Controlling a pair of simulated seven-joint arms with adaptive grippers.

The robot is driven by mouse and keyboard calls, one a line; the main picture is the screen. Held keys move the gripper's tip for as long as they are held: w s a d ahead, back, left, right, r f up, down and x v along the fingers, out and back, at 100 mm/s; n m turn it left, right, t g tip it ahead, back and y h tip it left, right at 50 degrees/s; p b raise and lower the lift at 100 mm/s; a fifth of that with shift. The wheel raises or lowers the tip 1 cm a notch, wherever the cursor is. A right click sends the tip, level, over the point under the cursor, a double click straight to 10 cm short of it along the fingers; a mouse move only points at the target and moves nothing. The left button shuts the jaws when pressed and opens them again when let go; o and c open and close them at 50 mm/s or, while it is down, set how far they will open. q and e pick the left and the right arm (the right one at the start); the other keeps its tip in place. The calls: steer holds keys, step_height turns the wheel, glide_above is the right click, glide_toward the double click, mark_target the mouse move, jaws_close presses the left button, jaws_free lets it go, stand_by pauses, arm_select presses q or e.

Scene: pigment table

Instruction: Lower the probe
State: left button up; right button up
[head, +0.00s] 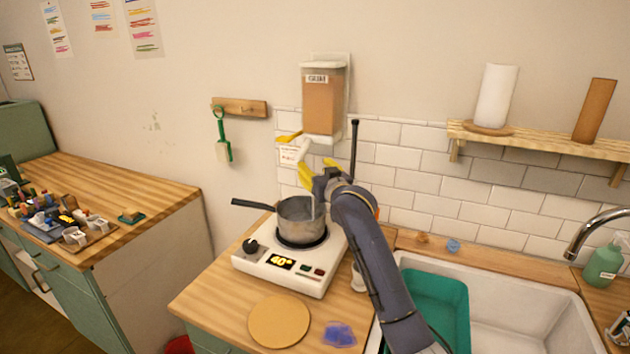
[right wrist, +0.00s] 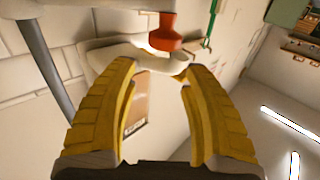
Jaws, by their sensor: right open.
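A dark upright rod (head: 354,150) stands behind the steel pot (head: 297,218), which sits on a white hot plate (head: 285,268) with a lit yellow display. A thin pale upright piece shows at the pot's right side; I cannot tell whether it is the probe. My right gripper (head: 318,171) is above the pot, left of the rod, with yellow fingers apart. In the right wrist view the open fingers (right wrist: 160,70) have nothing gripped between them. A red knob (right wrist: 165,34) and a white part (right wrist: 105,58) lie beyond the fingertips. The rod (right wrist: 47,65) shows at left. My left gripper is not in view.
A labelled brown dispenser (head: 324,98) hangs on the wall above my gripper. A round wooden board (head: 279,321) and a blue pigment patch (head: 339,334) lie in front. A sink (head: 520,320) with a green bin (head: 437,305) is at right.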

steer(key=shift+r, duration=2.8)
